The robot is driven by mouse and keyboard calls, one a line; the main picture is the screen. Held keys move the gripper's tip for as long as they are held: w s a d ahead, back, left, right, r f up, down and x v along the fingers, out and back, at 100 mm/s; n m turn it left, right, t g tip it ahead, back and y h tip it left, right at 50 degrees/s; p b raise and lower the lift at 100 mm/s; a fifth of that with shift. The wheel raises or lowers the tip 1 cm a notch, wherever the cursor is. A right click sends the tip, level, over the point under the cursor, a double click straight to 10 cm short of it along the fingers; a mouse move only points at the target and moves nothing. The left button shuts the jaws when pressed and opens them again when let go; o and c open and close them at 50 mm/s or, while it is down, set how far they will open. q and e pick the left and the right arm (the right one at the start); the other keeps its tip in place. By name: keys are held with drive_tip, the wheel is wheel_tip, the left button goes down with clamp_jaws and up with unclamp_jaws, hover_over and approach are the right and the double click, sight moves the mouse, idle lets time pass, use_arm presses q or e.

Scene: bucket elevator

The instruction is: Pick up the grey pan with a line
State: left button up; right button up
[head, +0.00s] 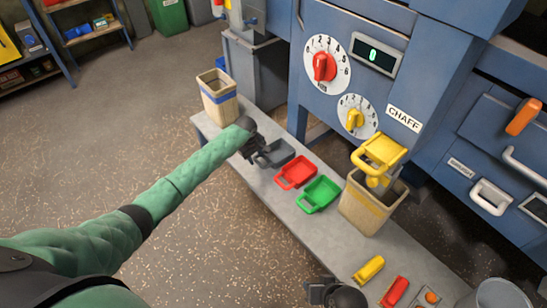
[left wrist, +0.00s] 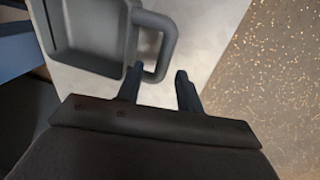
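The grey pan (head: 276,154) sits on the grey bench, nearest the beige bucket in its row of pans. My left gripper (head: 254,150) is at the handle end of the pan. Its two fingers (left wrist: 158,82) are apart, with the lower part of the handle loop between or just ahead of them. My right gripper (head: 322,291) shows only partly at the bottom edge; its fingers are unclear.
A red pan (head: 296,172) and a green pan (head: 319,194) lie beside the grey one. Blue machinery with dials rises behind.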

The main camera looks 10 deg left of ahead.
sight(257, 160)
use_arm(q)
drive_tip(key=shift+w+d+f, duration=0.1)
drive_tip(key=shift+f, duration=0.85)
drive_tip(key=shift+w+d+f, duration=0.1)
drive_tip(key=shift+f, duration=0.8)
use_arm(e)
drive_tip(key=shift+s+r, duration=0.1)
drive_tip(key=shift+r, duration=0.25)
use_arm(q)
drive_tip(key=shift+c, duration=0.5)
clamp_jaws()
drive_tip(key=shift+r, duration=0.1)
drive_tip(key=r, duration=0.4)
drive_tip(key=shift+s+d+r, duration=0.1)
drive_tip(key=shift+d+r, duration=0.05)
drive_tip(key=shift+d, duration=0.1)
drive_tip(key=s+d+r, duration=0.4)
drive_tip(key=d+r, duration=0.2)
drive_tip(key=d, duration=0.4)
drive_tip(key=shift+d+r, duration=0.25)
drive_tip(key=shift+r, duration=0.05)
use_arm(e)
drive_tip(key=shift+f, duration=1.25)
